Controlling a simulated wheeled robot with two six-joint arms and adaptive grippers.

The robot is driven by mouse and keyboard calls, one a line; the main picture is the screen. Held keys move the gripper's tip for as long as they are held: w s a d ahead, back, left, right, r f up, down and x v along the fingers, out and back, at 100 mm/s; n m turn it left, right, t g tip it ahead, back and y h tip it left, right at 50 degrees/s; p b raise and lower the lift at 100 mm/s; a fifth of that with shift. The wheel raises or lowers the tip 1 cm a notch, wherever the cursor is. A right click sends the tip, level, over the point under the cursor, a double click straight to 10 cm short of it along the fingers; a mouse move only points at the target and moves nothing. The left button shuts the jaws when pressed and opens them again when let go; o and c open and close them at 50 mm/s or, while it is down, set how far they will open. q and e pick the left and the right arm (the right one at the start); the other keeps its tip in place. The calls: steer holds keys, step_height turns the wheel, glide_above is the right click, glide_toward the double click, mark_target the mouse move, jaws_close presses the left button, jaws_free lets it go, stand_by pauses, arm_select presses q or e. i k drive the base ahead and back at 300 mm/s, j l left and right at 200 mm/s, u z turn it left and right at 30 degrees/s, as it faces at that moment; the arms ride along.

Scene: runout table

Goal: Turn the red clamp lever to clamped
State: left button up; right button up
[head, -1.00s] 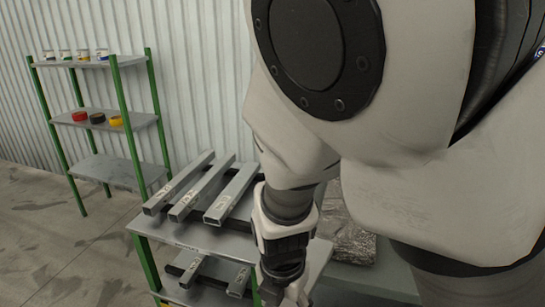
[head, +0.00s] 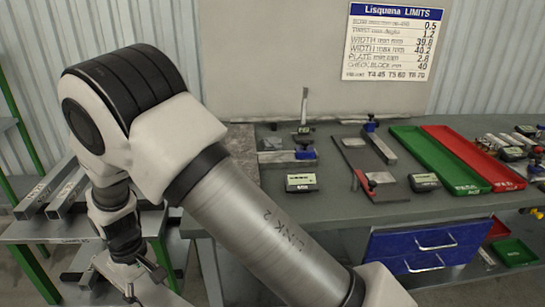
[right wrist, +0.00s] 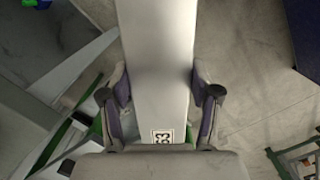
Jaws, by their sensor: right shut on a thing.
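A small red part (head: 372,184) sits at the front end of a dark, red-edged strip on the workbench. It may be the red clamp lever; its position is too small to tell. A fixture (head: 288,156) with a blue block and an upright metal post stands left of it. My right arm crosses the head view, its gripper (head: 142,286) low at the left, far from the bench fixtures. In the right wrist view my right gripper (right wrist: 158,108) is shut on a grey square tube (right wrist: 155,65) with a printed label. My left gripper is not in view.
Grey tubes (head: 66,190) lie on a green-legged rack at the left. The workbench (head: 330,212) holds small displays, a green tray (head: 432,158) and a red tray (head: 470,152). A limits sign (head: 393,42) hangs behind.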

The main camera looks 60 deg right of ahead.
mark_target(365, 178)
steer(key=k+l, duration=0.95)
steer(key=l, duration=0.15)
steer(key=k+l, duration=0.95)
steer(key=l, duration=0.1)
